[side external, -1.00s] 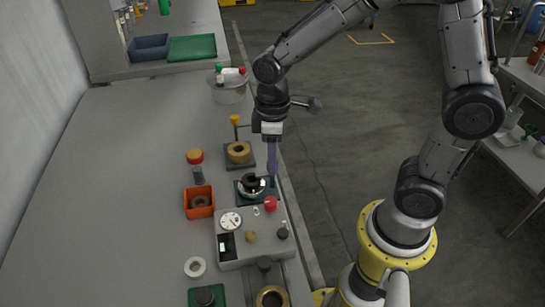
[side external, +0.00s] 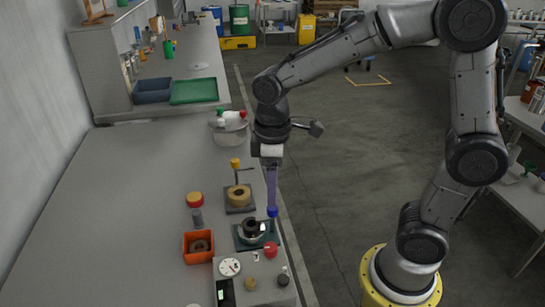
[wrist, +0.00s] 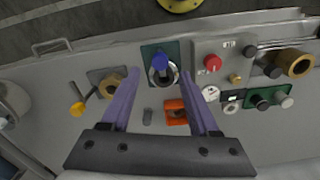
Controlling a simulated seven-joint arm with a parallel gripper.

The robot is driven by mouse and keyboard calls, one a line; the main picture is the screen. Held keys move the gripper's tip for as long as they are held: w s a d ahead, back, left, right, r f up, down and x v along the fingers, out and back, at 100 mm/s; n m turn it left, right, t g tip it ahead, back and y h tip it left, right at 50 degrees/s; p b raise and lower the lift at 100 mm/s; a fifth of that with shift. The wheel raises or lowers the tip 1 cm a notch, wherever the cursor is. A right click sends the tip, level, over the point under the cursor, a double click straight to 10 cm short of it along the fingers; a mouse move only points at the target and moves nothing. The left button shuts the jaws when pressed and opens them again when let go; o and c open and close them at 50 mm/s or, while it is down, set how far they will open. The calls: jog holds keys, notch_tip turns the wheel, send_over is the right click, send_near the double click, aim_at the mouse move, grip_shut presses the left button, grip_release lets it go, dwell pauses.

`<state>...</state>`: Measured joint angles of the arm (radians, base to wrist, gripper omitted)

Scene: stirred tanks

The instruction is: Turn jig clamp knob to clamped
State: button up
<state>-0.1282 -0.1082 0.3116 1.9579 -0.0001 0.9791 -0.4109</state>
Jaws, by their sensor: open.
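A blue knob (wrist: 161,61) stands on a dark teal plate (wrist: 146,51) beside a metal ring with a dark centre; I take this to be the jig clamp. In the side view the blue knob (side external: 272,211) shows at the lower end of the purple fingers, by the teal plate (side external: 241,243). My gripper (side external: 271,203) points down above it. In the wrist view my gripper (wrist: 160,72) is open, with its two purple fingers apart on either side of the knob and nothing held. I cannot tell the knob's turn setting or whether a finger touches it.
A grey box with a gauge and red knob (side external: 270,250) stands close in front of the plate. A yellow-topped lever stands by a brass ring (side external: 239,196) behind. The bench further left is bare.

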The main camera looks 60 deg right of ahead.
notch_tip(320, 180, up, 9)
dwell(0.3)
jog(key=shift+f, duration=0.1)
jog(key=s+d+f+m+t, duration=0.1)
jog(key=s+d+m+t, duration=0.1)
jog(key=s, duration=0.4)
jog(key=s+d+m+t, duration=0.2)
jog(key=s+m+t, duration=0.1)
jog(key=s, duration=0.4)
jog(key=shift+s+f+m+t, duration=0.3)
jog(key=shift+f+m, duration=0.05)
jog(key=shift+m, duration=0.25)
